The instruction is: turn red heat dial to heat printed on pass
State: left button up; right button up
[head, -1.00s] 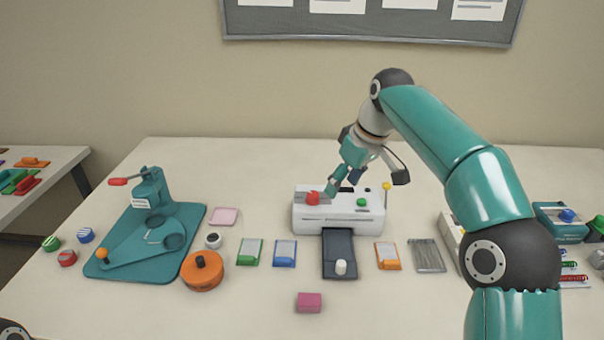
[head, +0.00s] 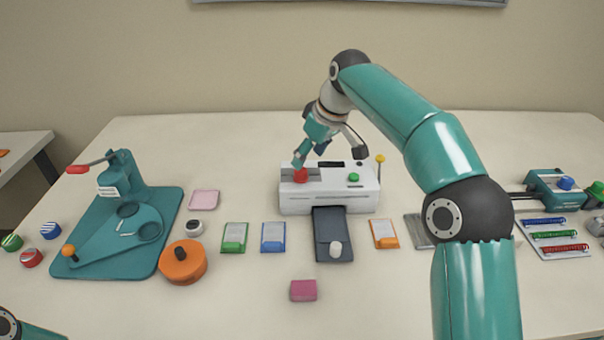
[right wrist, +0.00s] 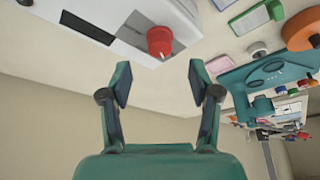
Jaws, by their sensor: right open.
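The red heat dial (head: 300,174) stands on the left of the white laminator's (head: 330,203) top. It also shows in the right wrist view (right wrist: 159,41), just beyond the fingertips. My right gripper (right wrist: 160,82) is open and empty, its two fingers apart with the dial ahead of the gap. In the head view the right gripper (head: 298,160) is just above and behind the dial. Passes with green (head: 235,237), blue (head: 273,237) and orange (head: 384,234) ends lie before the laminator. Any print on them is too small to read. My left gripper is out of view.
A green knob (head: 353,177) and a yellow-tipped lever (head: 379,160) are on the laminator's right. A dark tray (head: 333,218) extends from its front. A teal press (head: 125,178) and an orange round container (head: 183,262) stand left. The front middle holds a pink block (head: 303,290).

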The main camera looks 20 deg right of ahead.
aim_at(300, 171)
jog(key=x, duration=0.6)
jog(key=shift+f+b, duration=0.2)
jog(key=shift+b, duration=0.1)
jog(key=c, duration=1.1)
jog(key=shift+c, duration=0.2)
jog(key=shift+a+r+m, duration=0.1)
jog(key=shift+m, duration=0.2)
jog(key=m+h, duration=0.1)
jog(key=m, duration=0.1)
jog(key=m+h+p, duration=0.1)
jog(key=m, duration=0.2)
jog(key=shift+a+t, duration=0.1)
jog(key=shift+t, duration=0.2)
jog(key=m+h+p, duration=0.2)
jog(key=m, duration=0.4)
jog(key=shift+w+a, duration=0.1)
jog(key=shift+h, duration=0.3)
